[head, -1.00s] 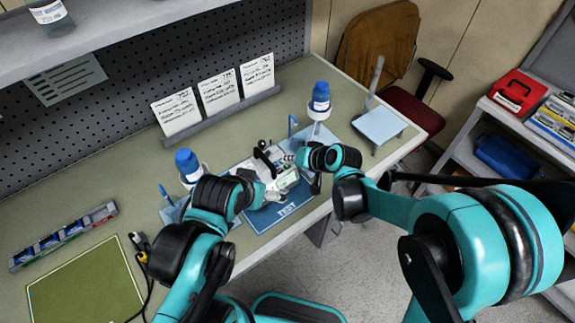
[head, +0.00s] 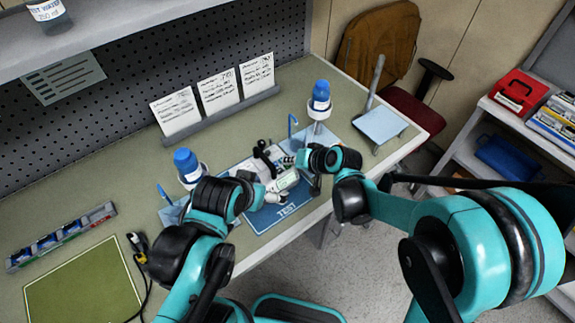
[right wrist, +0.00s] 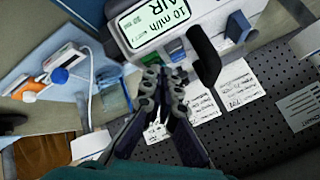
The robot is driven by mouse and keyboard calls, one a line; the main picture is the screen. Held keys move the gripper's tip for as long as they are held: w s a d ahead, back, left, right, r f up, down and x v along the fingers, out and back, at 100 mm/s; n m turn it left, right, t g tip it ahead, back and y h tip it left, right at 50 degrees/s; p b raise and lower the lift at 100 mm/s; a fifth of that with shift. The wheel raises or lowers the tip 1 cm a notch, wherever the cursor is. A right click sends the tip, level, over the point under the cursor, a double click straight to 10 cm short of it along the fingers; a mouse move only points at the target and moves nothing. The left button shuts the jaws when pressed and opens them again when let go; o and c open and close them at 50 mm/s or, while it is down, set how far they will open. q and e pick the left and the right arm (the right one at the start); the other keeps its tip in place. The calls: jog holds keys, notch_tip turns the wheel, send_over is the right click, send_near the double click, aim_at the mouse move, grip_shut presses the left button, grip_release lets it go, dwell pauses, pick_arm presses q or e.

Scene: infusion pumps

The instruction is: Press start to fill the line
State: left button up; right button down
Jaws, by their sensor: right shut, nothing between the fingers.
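The white infusion pump (head: 285,180) stands on the blue TEST mat (head: 285,212), between my two arms. In the right wrist view the pump (right wrist: 190,25) fills the top, and its lit screen (right wrist: 155,20) reads "10 ml/h" and "AIR". In the head view the right gripper (head: 302,158) is at the pump's right side. My left gripper (head: 268,197) is at the pump's left, its fingers unclear.
Blue-capped bottles (head: 187,163) (head: 320,97) stand left and right behind the mat. Written cards (head: 219,90) stand in a rack at the back. A green mat (head: 82,285) and a battery tray (head: 62,237) lie at left. A small light-blue stand (head: 381,125) is at right.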

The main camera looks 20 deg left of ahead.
aim_at(290, 168)
jog(key=shift+f+b, duration=0.35)
jog(key=shift+f, duration=0.1)
jog(key=shift+r, duration=0.15)
dwell(0.4)
jog(key=shift+r+p, duration=0.6)
jog(key=shift+r, duration=0.15)
jog(key=shift+r+p, duration=1.9)
jog(key=shift+r, duration=0.7)
jog(key=shift+f, duration=0.1)
jog(key=shift+d, duration=0.1)
